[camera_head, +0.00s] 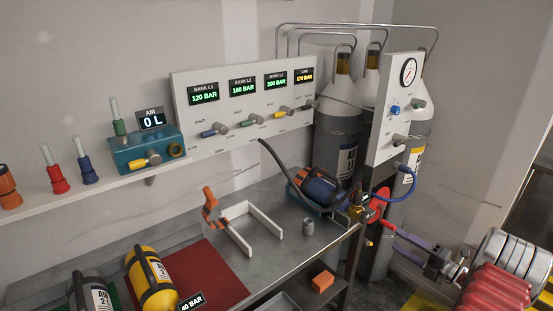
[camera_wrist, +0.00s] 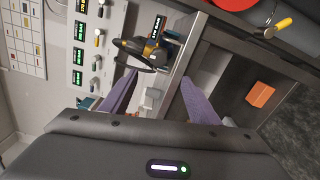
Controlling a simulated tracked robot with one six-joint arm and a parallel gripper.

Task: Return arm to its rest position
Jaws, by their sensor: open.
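My arm comes in from the lower right of the head view, with a red ribbed sleeve. My gripper (camera_head: 398,246) has purple fingers and points left toward the right end of the bench. In the wrist view my gripper (camera_wrist: 158,77) has its two purple fingers spread apart, with nothing held between them.
Tall grey gas bottles (camera_head: 337,130) stand behind. An orange block (camera_head: 322,281) sits on the lower shelf. The bench (camera_head: 285,265) carries a white frame (camera_head: 262,215) and a yellow cylinder (camera_head: 150,280).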

